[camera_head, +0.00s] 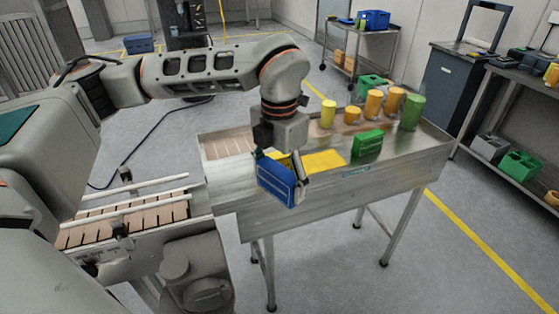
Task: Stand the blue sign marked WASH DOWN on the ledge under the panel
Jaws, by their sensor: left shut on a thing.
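My left gripper (283,153) reaches over the front of the steel table and is shut on a blue sign (274,183). The sign hangs tilted at the table's front edge, its face toward me; its lettering is too small to read. Part of its upper edge is hidden by the gripper. I cannot make out the panel or its ledge in this view. My right gripper is not in view.
The steel table (400,160) bears a flat yellow piece (323,160), a green block-like sign (368,143) and several yellow, orange and green containers (373,104). A slatted conveyor (150,215) stands left. A workbench (520,85) is at right. Open floor lies in front.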

